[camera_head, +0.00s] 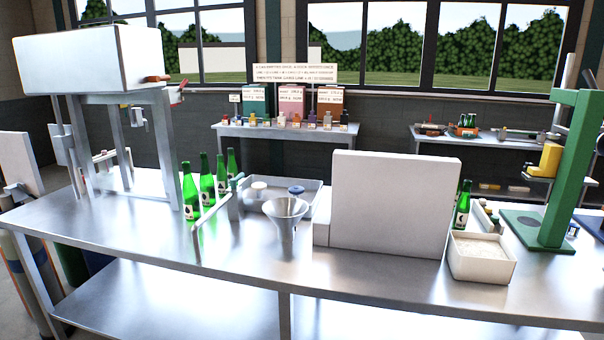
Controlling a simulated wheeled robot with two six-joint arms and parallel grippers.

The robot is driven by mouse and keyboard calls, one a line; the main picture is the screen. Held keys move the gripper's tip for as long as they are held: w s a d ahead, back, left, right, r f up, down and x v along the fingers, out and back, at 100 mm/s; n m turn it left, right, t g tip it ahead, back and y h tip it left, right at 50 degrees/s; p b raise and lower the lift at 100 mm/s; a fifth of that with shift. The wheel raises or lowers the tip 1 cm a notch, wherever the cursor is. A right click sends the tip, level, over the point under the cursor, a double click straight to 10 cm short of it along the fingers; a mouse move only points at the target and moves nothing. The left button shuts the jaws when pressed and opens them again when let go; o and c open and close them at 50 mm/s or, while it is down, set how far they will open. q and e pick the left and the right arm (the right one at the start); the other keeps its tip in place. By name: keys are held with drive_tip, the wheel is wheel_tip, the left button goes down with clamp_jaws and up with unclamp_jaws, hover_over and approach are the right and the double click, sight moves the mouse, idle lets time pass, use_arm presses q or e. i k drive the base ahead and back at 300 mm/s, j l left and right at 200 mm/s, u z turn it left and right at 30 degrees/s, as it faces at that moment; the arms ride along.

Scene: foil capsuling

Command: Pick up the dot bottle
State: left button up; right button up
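Several green bottles stand upright on the steel table (350,285). A row of them runs back at the left: the front bottle (191,198), a second bottle (207,186), a third bottle (221,178) and one farther back (232,163). Another green bottle (462,207) stands at the right, partly hidden behind a white bin. The nearer bottles carry white labels with dark marks. The marks are too small to tell which label has a dot. Neither of my grippers is in view.
A funnel (286,212) and a grey tray (317,187) are right of the left row. A large white box (390,205) stands mid-table. The white bin (481,265) and a green press (567,170) are at the right. The table's front strip is clear.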

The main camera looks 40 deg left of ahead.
sight(232, 167)
drive_tip(key=u, duration=1.85)
